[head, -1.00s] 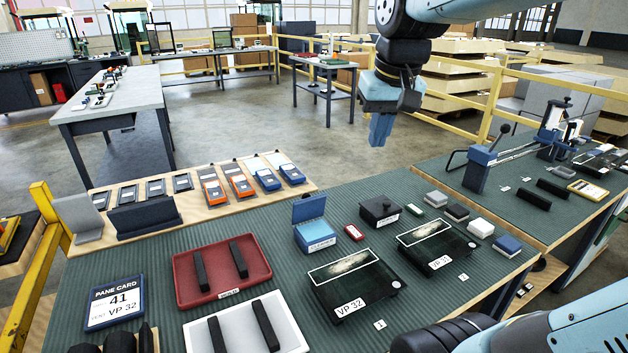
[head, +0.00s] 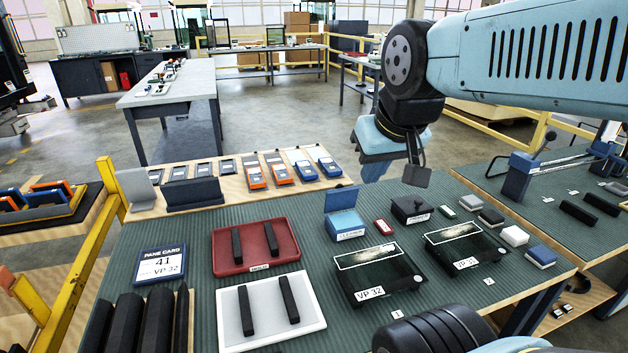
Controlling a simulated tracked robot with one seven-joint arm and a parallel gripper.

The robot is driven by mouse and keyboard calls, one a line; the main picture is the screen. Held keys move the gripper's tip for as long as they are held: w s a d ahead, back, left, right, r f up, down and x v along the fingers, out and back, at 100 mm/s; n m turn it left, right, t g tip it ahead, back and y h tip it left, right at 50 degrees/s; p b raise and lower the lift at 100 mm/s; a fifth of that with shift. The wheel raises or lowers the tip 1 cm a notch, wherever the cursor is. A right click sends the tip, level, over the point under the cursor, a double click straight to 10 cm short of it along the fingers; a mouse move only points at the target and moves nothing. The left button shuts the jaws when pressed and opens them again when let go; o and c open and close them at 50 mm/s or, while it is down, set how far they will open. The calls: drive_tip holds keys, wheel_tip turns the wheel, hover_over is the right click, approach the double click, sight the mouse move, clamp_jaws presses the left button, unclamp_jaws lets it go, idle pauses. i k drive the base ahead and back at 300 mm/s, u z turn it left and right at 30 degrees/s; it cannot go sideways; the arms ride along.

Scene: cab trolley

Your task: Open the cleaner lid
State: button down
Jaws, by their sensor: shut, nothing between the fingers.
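A small blue box (head: 346,224) stands on the green ribbed mat, with a pale label on its front too small to read surely; I take it for the cleaner. Its blue lid (head: 339,199) stands upright at the back edge, so the box is open. Beside it on the right is a black box (head: 411,209) with a knobbed lid, which is down. My gripper (head: 374,178) is in the air above the far edge of the bench, higher than the boxes and apart from the lid. Its fingers are together and empty, seen partly from behind.
A small red item (head: 383,226) lies between the boxes. Two dark glass panes (head: 375,273) lie in front. A red tray (head: 256,262) and white tray (head: 235,322) with black bars lie left. Blocks (head: 515,236) sit right. Orange and blue devices line the back shelf.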

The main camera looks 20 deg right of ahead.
sight(340, 198)
drive_tip(key=u, duration=0.05)
drive_tip(key=k, duration=1.25)
drive_tip(key=z, duration=0.6)
drive_tip(key=i, duration=1)
drive_tip(key=u, duration=0.05)
